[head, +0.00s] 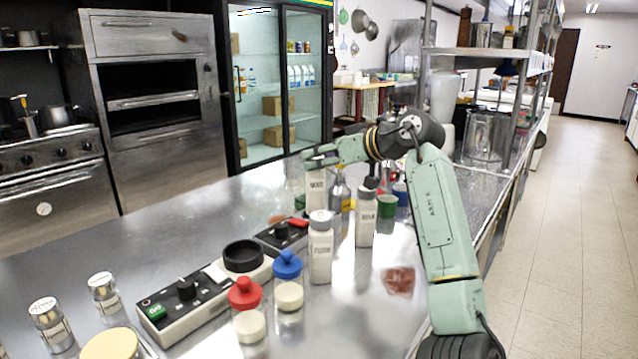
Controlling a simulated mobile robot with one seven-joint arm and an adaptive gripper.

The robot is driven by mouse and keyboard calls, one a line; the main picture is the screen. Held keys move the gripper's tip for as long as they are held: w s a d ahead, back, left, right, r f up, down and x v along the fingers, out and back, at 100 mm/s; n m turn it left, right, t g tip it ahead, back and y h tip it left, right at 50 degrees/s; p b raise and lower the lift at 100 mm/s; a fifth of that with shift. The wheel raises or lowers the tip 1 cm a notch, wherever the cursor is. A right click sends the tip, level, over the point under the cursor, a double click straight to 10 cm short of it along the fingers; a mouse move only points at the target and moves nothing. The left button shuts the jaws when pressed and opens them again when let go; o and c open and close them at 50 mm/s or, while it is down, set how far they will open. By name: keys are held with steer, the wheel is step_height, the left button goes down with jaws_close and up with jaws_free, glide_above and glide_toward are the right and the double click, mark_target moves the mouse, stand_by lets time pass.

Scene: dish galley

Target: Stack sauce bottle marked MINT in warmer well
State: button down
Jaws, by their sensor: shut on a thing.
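My gripper (318,160) is shut on the top of a white square bottle (316,190). Its small dark label seems to read MINT, though the letters are blurred. The bottle hangs upright among other bottles, and its lower end is partly hidden behind them. The warmer well (243,250) shows as a black round ring on a low light-coloured unit, to the left of and nearer than my gripper. The inside of the well looks dark, and I see no bottle standing in it.
Similar white bottles (320,250) (365,220) stand near the held one. Red-topped (244,293) and blue-topped (287,265) containers stand in front of the well. A control box (186,305) lies left of it. The steel counter (130,255) is clear at the back left.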

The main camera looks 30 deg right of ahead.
mark_target(321, 175)
steer(key=shift+f, duration=2.2)
steer(key=shift+f, duration=0.2)
steer(key=c, duration=1.1)
jaws_free()
steer(key=shift+r, duration=0.3)
steer(key=b+v, duration=0.2)
steer(key=v, duration=0.9)
steer(key=shift+s, duration=0.4)
steer(key=shift+d, duration=0.2)
